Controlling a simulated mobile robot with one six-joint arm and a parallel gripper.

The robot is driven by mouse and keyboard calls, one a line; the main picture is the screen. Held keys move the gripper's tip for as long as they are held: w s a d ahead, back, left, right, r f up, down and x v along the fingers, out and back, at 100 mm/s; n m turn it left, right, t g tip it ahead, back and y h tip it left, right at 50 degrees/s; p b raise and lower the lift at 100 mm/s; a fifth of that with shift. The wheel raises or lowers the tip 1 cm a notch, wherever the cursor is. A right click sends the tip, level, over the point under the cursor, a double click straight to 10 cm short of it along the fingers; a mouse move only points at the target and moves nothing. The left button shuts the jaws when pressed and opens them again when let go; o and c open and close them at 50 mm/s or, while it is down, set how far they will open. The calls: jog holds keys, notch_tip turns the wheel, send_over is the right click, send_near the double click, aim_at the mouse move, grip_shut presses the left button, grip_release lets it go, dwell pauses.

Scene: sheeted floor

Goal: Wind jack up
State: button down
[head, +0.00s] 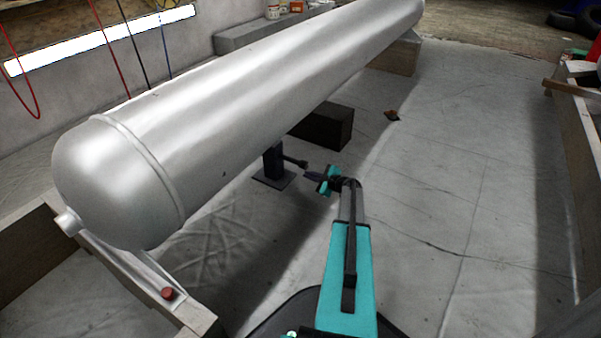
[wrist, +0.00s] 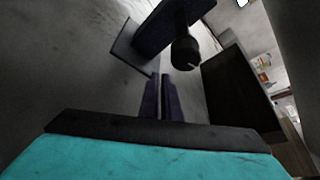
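The jack (head: 272,162) is a dark post on a flat base plate, standing under the long silver tank (head: 250,80). A short shaft with a dark round knob (head: 301,163) sticks out from its side toward my arm. My gripper (head: 308,176) is just right of and slightly below the knob, apart from it. In the wrist view the jack's post (wrist: 165,28) and the knob (wrist: 186,52) are above my fingertips (wrist: 163,80). The fingers lie side by side with hardly a gap and nothing between them. The jack's top is hidden under the tank.
A dark block (head: 325,127) stands just behind the jack, also in the wrist view (wrist: 237,90). A wooden cradle (head: 140,285) with a red knob (head: 168,293) supports the tank's near end. The floor to the right is mostly clear.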

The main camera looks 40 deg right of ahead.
jog(key=shift+r+p, duration=0.3)
jog(key=shift+p, duration=0.65)
jog(key=m+y+p, duration=0.1)
jog(key=p, duration=0.4)
jog(key=a+m+y+p, duration=0.1)
jog(key=p, duration=0.4)
jog(key=r+m+g+y+p, duration=0.1)
jog(key=m+p, duration=0.1)
jog(key=p, duration=0.3)
jog(key=shift+s+a+r+p, duration=0.1)
jog(key=shift+s+a+p, duration=0.1)
jog(key=shift+a+p, duration=0.15)
jog(key=a+m+y, duration=0.1)
jog(key=s+a+r+m+y, duration=0.1)
jog(key=m, duration=0.1)
jog(key=a+r+m+y+b, duration=0.1)
jog(key=a+m, duration=0.1)
jog(key=shift+s+a+r+g, duration=0.1)
jog(key=shift+s+r+g, duration=0.15)
jog(key=shift+s+g, duration=0.1)
dwell(0.3)
jog(key=c, duration=2.5)
grip_release()
jog(key=o, duration=1.2)
jog(key=shift+c, duration=0.2)
